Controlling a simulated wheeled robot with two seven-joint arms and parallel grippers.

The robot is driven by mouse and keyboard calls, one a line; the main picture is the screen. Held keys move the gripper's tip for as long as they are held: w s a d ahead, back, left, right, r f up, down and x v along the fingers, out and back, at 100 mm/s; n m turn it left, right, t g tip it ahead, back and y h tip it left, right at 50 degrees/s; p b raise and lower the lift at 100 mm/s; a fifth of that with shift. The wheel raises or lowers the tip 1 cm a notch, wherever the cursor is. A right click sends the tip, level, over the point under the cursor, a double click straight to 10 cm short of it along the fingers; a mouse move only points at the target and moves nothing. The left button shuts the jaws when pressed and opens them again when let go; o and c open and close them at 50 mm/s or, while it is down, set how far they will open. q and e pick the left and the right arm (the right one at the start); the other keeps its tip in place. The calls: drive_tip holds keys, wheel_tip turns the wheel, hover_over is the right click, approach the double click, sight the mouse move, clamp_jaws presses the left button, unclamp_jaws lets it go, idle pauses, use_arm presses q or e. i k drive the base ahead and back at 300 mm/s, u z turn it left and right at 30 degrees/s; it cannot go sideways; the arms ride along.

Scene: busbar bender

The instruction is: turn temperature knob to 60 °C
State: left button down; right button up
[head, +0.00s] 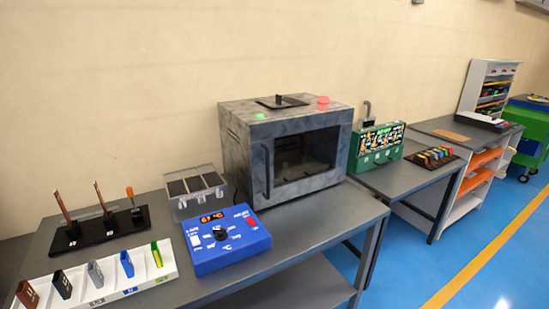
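A blue control box (233,254) sits near the front edge of the grey bench. A black round knob (221,233) is on its sloped top face, with small white markings around it that are too small to read. An orange display (212,218) above the knob seems to read about 67 °C. A red switch (252,222) is at the right of the panel and a white patch (195,241) at the left. Neither of my grippers is in the head view.
A grey oven-like machine (237,153) with a dark window stands behind the box. A grey bin unit (180,207) is just behind it. A white tray (103,297) of coloured pieces and a black stand (95,236) lie left. Bare bench (315,226) is at right.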

sight(221, 234)
drive_tip(key=z, duration=0.55)
drive_tip(key=k, duration=1.35)
drive_tip(key=z, duration=1)
drive_tip(key=i, duration=1.35)
drive_tip(key=u, duration=0.75)
drive_tip(key=i, duration=0.5)
drive_tip(key=u, duration=0.65)
